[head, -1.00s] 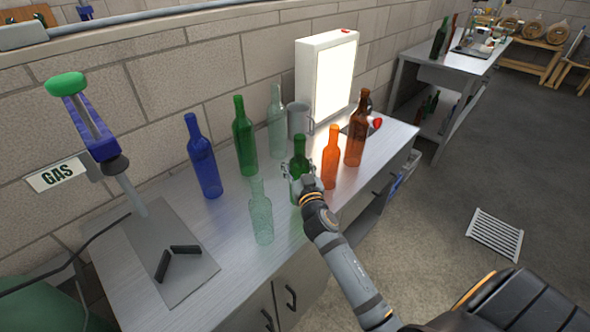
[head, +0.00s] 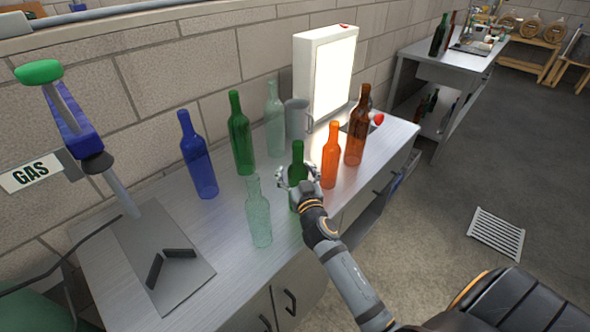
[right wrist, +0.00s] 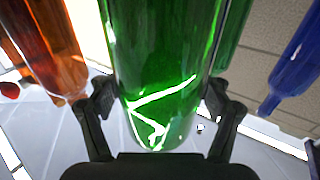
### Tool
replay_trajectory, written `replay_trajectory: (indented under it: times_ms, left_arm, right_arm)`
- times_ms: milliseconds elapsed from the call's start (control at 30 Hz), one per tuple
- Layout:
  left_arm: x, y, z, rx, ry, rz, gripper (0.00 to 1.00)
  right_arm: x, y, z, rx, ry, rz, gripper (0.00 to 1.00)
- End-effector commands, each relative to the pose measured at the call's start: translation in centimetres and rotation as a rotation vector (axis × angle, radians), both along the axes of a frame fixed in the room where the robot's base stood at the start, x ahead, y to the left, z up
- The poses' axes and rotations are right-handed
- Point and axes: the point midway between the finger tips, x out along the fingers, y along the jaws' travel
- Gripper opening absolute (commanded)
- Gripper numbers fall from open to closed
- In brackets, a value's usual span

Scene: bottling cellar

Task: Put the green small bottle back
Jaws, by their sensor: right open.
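The small green bottle (head: 298,155) stands upright at the front of the metal bench, just left of the small orange bottle (head: 331,156). My right gripper (head: 296,174) is open, with its fingers on either side of the bottle's body. In the right wrist view the green bottle (right wrist: 165,60) fills the space between the open fingers. Its base is partly hidden by the gripper in the head view. My left gripper is in no view.
A clear small bottle (head: 258,215) stands close on the left. Behind are tall blue (head: 200,165), green (head: 240,135) and pale (head: 275,125) bottles; a tall brown one (head: 356,135) stands right. A lit panel (head: 327,75) is at the back. The bench's front left is mostly clear.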

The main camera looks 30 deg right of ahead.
Motion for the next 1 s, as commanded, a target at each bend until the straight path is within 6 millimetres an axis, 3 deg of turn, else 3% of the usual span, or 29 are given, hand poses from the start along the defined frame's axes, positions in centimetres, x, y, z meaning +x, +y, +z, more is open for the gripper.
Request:
replay_trajectory:
  times_ms: [200,500,700,1000]
  left_arm:
    - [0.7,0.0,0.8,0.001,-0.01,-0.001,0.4]
    - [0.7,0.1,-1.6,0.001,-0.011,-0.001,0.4]
    - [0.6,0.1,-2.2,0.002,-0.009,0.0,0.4]
    - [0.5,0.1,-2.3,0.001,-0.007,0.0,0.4]
  right_arm:
    - [-0.1,0.0,0.6,0.0,0.001,0.0,0.74]
    - [-7.1,1.6,-0.5,0.003,0.002,-0.001,0.74]
    - [-10.6,2.4,-0.4,0.004,0.002,-0.002,0.74]
    - [-11.8,2.6,-0.1,0.0,-0.001,-0.001,0.74]
